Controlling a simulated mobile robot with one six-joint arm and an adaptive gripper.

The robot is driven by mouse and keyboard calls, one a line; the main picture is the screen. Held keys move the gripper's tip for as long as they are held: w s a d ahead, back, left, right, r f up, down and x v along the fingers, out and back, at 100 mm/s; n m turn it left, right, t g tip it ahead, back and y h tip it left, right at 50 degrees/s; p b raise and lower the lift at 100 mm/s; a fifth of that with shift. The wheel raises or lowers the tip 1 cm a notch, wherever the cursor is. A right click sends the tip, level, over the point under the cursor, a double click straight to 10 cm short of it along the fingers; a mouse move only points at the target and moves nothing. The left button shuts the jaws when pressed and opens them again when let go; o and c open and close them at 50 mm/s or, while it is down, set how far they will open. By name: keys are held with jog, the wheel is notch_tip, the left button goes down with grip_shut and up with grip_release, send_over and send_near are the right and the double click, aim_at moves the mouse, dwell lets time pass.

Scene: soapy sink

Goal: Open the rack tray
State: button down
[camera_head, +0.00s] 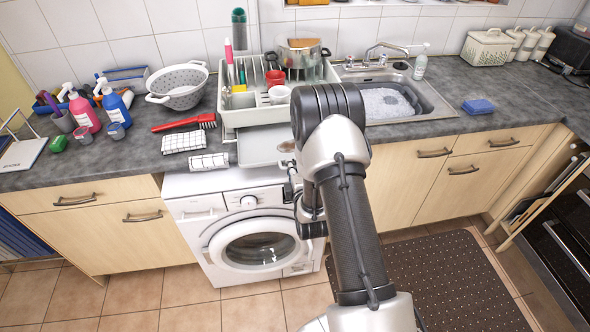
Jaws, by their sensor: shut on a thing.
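The white dish rack (238,113) stands on the dark counter left of the sink. Its grey flat tray (258,148) sticks out from under the front of the rack, over the counter edge above the washing machine. My gripper (287,166) is at the tray's front right edge and is shut on it. My arm hides most of the gripper and the tray's right end, so the fingertips show poorly.
A red brush (185,123) and checked cloths (184,142) lie left of the tray. The washing machine (240,225) stands below. The floor in front is open.

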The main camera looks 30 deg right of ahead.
jog(key=shift+b+x, duration=0.3)
jog(key=shift+x, duration=0.55)
jog(key=c, duration=1.7)
grip_release()
jog(key=shift+r, duration=0.2)
jog(key=v, duration=1.2)
